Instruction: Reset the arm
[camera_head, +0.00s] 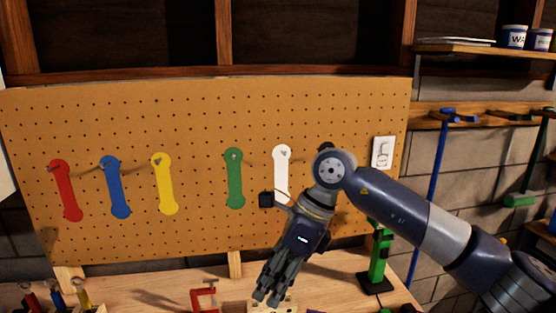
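My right arm comes in from the right in the head view, and its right gripper (266,298) points down over the workbench (150,290), in front of the pegboard (200,120). The fingers look close together, but whether they are shut cannot be told. No held object shows. My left gripper is not in view.
Red (65,190), blue (115,190), yellow (164,185), green (234,180) and white (282,163) flat shapes are on the pegboard. A red clamp (204,298) and a green stand (378,262) are on the bench near my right gripper. A wall socket (383,152) is at right.

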